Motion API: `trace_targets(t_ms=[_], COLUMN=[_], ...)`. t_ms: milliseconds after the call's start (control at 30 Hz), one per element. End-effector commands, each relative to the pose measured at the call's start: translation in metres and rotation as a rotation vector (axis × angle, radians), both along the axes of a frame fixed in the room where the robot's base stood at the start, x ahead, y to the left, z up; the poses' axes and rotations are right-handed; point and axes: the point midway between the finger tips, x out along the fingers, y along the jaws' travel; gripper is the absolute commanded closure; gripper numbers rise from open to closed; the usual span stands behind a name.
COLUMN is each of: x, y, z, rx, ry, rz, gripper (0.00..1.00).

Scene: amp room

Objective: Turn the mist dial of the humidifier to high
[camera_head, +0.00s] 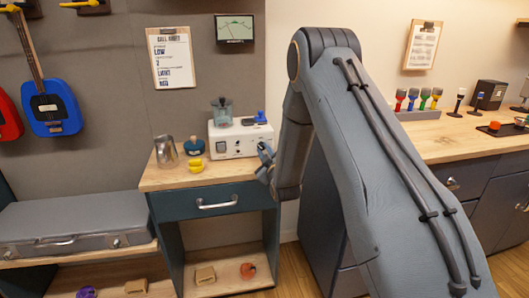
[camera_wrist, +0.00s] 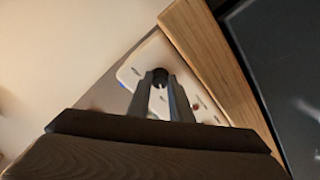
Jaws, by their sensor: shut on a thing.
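The humidifier (camera_head: 232,141) is a white box on the wooden counter, with a clear tank on top and dark knobs on its front. In the wrist view its pale front panel (camera_wrist: 132,76) fills the centre, with small labels too blurred to read. My gripper (camera_head: 264,153) is at the right end of that front. Its fingers (camera_wrist: 163,88) are closed around a dark round dial (camera_wrist: 159,74) on the panel. The fingers partly cover the dial, so its pointer and setting cannot be read.
A metal pitcher (camera_head: 166,151), a dark blue round item (camera_head: 194,146) and a yellow item (camera_head: 195,165) stand left of the humidifier. A blue item (camera_head: 261,117) sits on its top. The counter's front edge (camera_head: 180,186) is over a drawer with a handle (camera_head: 217,205).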

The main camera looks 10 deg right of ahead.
Motion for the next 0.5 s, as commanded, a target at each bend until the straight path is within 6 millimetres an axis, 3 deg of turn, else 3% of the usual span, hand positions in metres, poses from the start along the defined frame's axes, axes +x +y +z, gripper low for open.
trace_targets(t_ms=[267, 500], x=[0.0000, -0.0001], y=[0.0002, 0.0007], z=[-0.0010, -0.0025], rx=[0.057, 0.216], ry=[0.001, 0.001], rz=[0.000, 0.000], gripper=[1.00, 1.00])
